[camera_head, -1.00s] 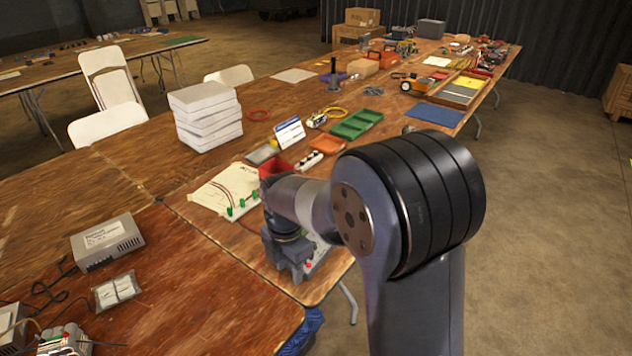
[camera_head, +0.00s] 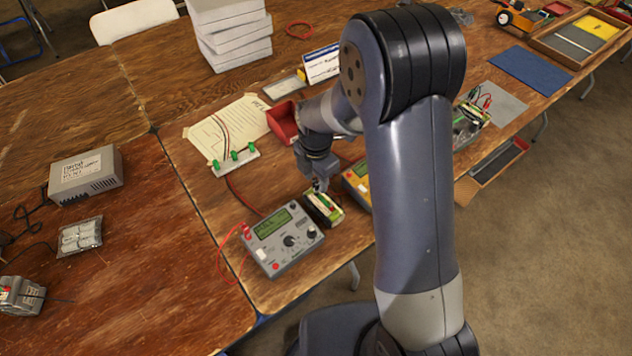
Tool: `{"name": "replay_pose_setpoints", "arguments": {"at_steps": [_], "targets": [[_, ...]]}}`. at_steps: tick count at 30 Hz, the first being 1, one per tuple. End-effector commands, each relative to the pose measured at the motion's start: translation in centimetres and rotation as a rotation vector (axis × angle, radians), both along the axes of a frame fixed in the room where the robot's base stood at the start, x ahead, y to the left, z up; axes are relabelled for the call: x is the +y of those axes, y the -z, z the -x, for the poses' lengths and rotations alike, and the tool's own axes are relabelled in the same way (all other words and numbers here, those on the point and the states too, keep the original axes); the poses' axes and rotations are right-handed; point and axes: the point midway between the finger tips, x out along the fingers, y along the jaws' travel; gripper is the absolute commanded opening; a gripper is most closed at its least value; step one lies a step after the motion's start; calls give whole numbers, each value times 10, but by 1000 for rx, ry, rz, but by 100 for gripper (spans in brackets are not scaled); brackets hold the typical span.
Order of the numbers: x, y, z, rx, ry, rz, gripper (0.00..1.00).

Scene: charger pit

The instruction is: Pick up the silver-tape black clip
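I cannot make out the silver-tape black clip; it may be hidden by my gripper or too small to see. My gripper (camera_head: 320,187) points down at the near end of the table, just above or at a small black-and-green battery unit (camera_head: 325,210). I cannot tell whether its fingers touch the unit or are open or shut. A grey meter (camera_head: 283,240) with a green screen and a dial stands left of the unit. A red lead (camera_head: 221,250) with a red clip loops at its left side.
A yellow meter (camera_head: 357,183) is partly behind my arm. A grey power supply (camera_head: 86,174) stands at left.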

Motion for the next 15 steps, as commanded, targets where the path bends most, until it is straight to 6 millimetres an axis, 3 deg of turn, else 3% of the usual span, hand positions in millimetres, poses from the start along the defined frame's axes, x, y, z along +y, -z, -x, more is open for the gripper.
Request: {"name": "replay_pose_setpoints", "arguments": {"at_steps": [4, 12, 15], "targets": [[0, 15, 1, 2, 0, 0, 40], [0, 18, 0, 0, 0, 0, 40], [0, 18, 0, 0, 0, 0, 33]]}}
